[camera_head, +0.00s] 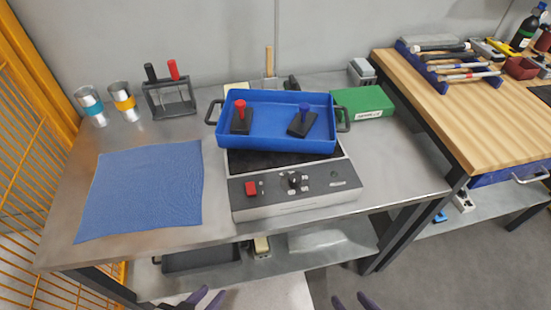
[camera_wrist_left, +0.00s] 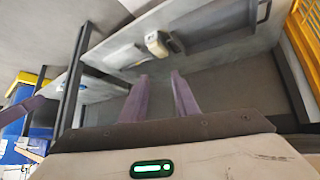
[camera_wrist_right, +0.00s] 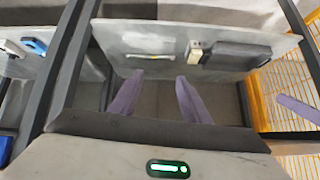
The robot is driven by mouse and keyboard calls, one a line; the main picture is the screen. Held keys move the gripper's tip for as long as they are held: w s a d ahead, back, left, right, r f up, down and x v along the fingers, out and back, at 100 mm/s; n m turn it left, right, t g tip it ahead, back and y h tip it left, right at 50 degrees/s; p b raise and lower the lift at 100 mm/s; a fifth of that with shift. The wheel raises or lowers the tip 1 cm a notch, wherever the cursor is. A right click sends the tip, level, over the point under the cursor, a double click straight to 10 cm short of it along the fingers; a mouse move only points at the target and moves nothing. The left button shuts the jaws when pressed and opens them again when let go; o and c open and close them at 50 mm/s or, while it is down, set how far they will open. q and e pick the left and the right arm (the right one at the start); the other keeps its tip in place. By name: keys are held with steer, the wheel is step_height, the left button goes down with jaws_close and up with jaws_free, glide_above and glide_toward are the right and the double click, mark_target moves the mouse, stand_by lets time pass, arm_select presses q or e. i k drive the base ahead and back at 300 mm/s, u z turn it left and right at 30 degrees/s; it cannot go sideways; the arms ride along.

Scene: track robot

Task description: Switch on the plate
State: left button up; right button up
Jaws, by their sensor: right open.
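The hot plate (camera_head: 297,197) stands on the metal table, its dark top mostly hidden under a blue tray (camera_head: 262,97). Its grey front panel faces me, with a red switch (camera_head: 251,188) at the left and a black knob (camera_head: 294,180) near the middle. I cannot tell whether the switch is on. My left gripper (camera_head: 208,292) and my right gripper (camera_head: 349,297) are both in front of the table's front edge, apart from the plate. Both are open and empty; their spread fingers also show in the left wrist view (camera_wrist_left: 160,75) and the right wrist view (camera_wrist_right: 159,75).
The blue tray holds a red-handled and a blue-handled piece. A blue cloth (camera_head: 143,190) lies left of the plate. Two cups, a black rack (camera_head: 170,96) and a green box (camera_head: 362,103) stand further back. A wooden bench (camera_head: 470,100) is at the right.

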mark_target(250, 191)
steer(key=u, duration=2)
steer(key=k, duration=1.1)
steer(key=z, duration=1.4)
steer(key=i, duration=0.5)
steer(key=z, duration=0.05)
